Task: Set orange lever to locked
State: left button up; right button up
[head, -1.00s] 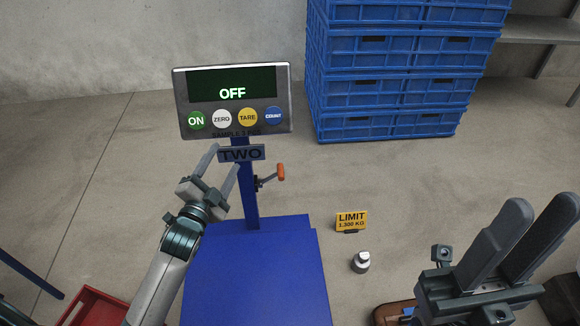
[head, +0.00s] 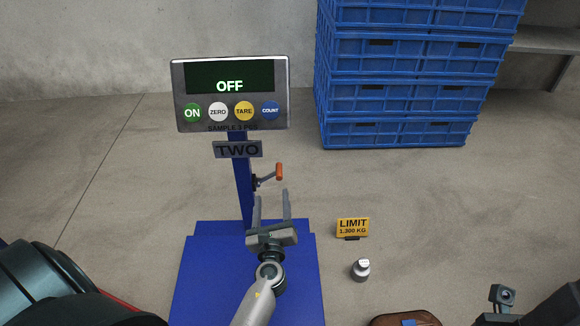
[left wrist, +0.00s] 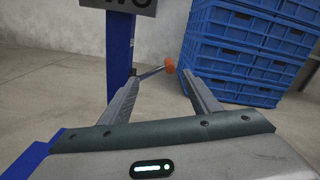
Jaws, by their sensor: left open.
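The orange lever (head: 279,171) is a short crank with an orange knob on the right side of the scale's blue post (head: 242,190). It sticks out to the right and slightly up. It also shows in the left wrist view (left wrist: 169,66), beyond and between my fingertips. My left gripper (head: 271,194) is open and empty, just below and in front of the lever, apart from it as far as I can tell. Only a piece of my right arm shows at the lower right in the head view; its fingers are out of frame.
The scale display (head: 230,85) reads OFF, above a TWO plate (head: 238,149). The blue platform (head: 200,280) lies below. A yellow LIMIT sign (head: 352,228), a metal weight (head: 361,269) and a brown case (head: 405,319) are to the right. Blue crates (head: 400,80) stand behind.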

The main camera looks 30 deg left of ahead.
aim_at(270, 176)
pick_arm(q)
jog(key=shift+w+d+f+m, duration=0.1)
jog(key=shift+d+f+m, duration=0.1)
jog(key=shift+d+m, duration=0.3)
jog(key=shift+w, duration=0.1)
jog(key=b+x, duration=0.3)
jog(key=x, duration=1.4)
jog(key=shift+r, duration=0.15)
jog(key=shift+w+a, duration=0.1)
grip_shut()
